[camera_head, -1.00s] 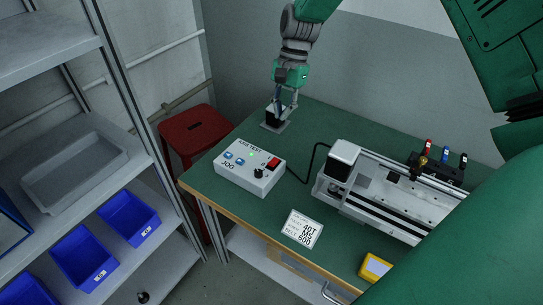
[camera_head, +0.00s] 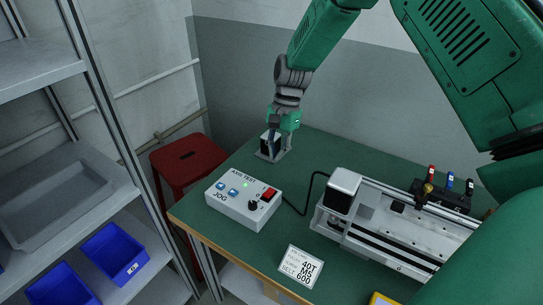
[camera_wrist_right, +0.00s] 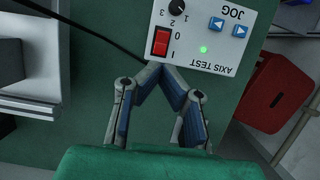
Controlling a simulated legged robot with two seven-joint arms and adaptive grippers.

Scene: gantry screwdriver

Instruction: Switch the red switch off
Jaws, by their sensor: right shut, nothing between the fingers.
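The red switch (camera_head: 269,194) is a rocker on the top of a white control box (camera_head: 232,206) marked AXIS TEST and JOG. In the right wrist view the red switch (camera_wrist_right: 161,42) lies between the marks 0 and I; I cannot tell which side is pressed. A green light (camera_wrist_right: 203,50) glows on the box. My right gripper (camera_head: 277,150) is behind the box at the table's back left. In the right wrist view its fingertips (camera_wrist_right: 160,68) meet, empty, next to the box edge nearest the switch. Their height above the table is unclear. My left gripper is out of view.
A dark block on a small grey plate (camera_head: 266,157) stands by my right gripper. A gantry machine (camera_head: 390,229) stands to the right, joined to the box by a black cable (camera_head: 307,190). A white card (camera_head: 301,266) lies in front. A red stool (camera_head: 187,162) is left.

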